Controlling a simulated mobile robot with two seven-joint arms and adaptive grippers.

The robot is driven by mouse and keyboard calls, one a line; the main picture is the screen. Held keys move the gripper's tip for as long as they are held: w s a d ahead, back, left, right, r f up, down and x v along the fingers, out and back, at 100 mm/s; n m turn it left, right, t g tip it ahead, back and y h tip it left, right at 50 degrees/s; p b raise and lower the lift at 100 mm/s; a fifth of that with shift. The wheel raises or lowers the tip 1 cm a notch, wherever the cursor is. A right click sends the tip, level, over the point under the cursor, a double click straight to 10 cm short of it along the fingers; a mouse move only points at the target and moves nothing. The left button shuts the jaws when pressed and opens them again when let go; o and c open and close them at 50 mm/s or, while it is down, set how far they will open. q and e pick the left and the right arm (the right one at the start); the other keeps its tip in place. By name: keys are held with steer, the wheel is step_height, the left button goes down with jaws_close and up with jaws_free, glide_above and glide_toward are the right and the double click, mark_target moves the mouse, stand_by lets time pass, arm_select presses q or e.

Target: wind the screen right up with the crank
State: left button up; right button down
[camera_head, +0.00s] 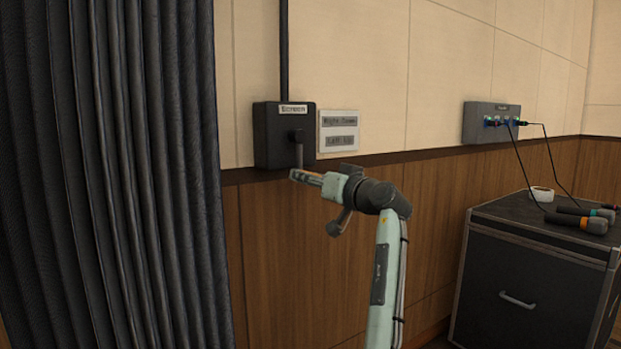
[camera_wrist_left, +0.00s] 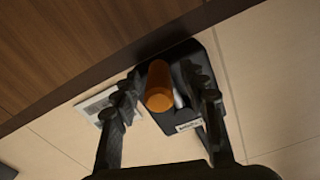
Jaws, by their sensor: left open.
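The crank is on a black wall box labelled "Screen" (camera_head: 272,138). Its dark crank arm (camera_head: 299,155) hangs down from the hub. In the left wrist view the orange crank handle (camera_wrist_left: 158,88) points toward the camera, in front of the black box (camera_wrist_left: 208,72). My left gripper (camera_head: 306,177) is at the lower end of the crank arm. In the wrist view its open fingers (camera_wrist_left: 160,92) stand either side of the handle, with gaps visible. The gripper hides most of the handle in the head view. The screen itself and my right gripper are not in view.
A sign (camera_head: 339,131) beside the box reads "Right: Down" and "Left: Up". A dark curtain (camera_head: 120,180) hangs at left. At right are a wall socket box (camera_head: 480,122) with cables and a black case (camera_head: 530,280) with microphones and a white tape roll (camera_head: 541,194).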

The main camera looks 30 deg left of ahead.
arm_select(q)
steer(key=shift+c, duration=0.6)
jaws_close()
steer(key=shift+a, duration=0.1)
